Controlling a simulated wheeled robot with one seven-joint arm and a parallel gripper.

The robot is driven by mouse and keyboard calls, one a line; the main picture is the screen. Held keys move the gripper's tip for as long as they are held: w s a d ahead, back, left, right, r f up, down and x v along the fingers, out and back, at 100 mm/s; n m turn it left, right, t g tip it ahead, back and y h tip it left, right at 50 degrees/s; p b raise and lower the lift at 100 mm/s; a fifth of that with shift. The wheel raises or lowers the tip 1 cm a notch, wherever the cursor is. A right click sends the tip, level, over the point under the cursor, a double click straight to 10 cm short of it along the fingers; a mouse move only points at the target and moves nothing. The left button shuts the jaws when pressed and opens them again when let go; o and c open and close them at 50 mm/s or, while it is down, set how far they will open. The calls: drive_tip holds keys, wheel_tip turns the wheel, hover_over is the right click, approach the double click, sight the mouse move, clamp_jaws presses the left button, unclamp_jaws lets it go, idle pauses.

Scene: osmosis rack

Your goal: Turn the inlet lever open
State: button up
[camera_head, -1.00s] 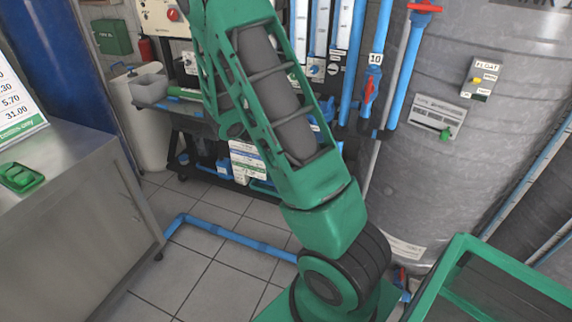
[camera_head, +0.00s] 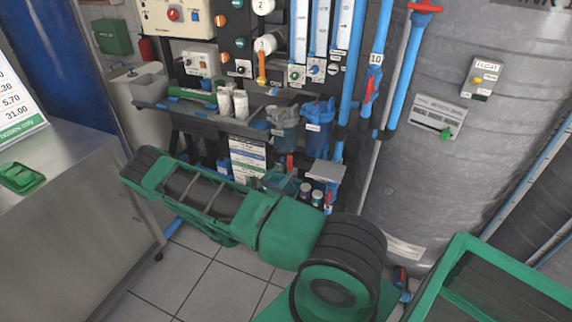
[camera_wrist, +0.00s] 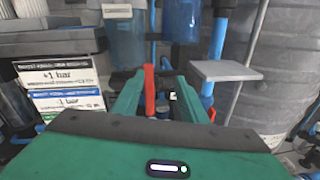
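A red lever (camera_wrist: 150,90) stands upright between the two green fingers of my gripper (camera_wrist: 158,88) in the wrist view. It is close to the left finger, with a gap to the right finger, so my gripper looks open around it. I cannot tell whether finger and lever touch. In the head view, a red lever (camera_head: 290,164) shows below the blue filter housings, just beyond my gripper (camera_head: 272,180). My arm partly hides this area. No inlet label is readable near the lever.
Blue filter housings (camera_head: 318,120) hang above, and a grey plate (camera_wrist: 226,70) juts out at right. A "+1 bar" sign (camera_wrist: 62,85) is at left. Other red levers sit on the pipe marked 10 (camera_head: 369,90) and at the top (camera_head: 425,7). A large grey tank (camera_head: 440,190) stands at right.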

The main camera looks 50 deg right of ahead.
sight(289, 159)
drive_tip(key=w+d+f+n, duration=0.1)
drive_tip(key=d, duration=0.2)
drive_tip(key=w+d+n+t, duration=0.1)
drive_tip(key=w+d, duration=0.1)
drive_tip(key=d, duration=0.1)
drive_tip(key=w+d+f+n+t, duration=0.1)
drive_tip(key=w+d, duration=0.1)
drive_tip(key=d, duration=0.1)
drive_tip(key=shift+w+f, duration=0.15)
drive_tip(key=shift+f, duration=0.15)
clamp_jaws()
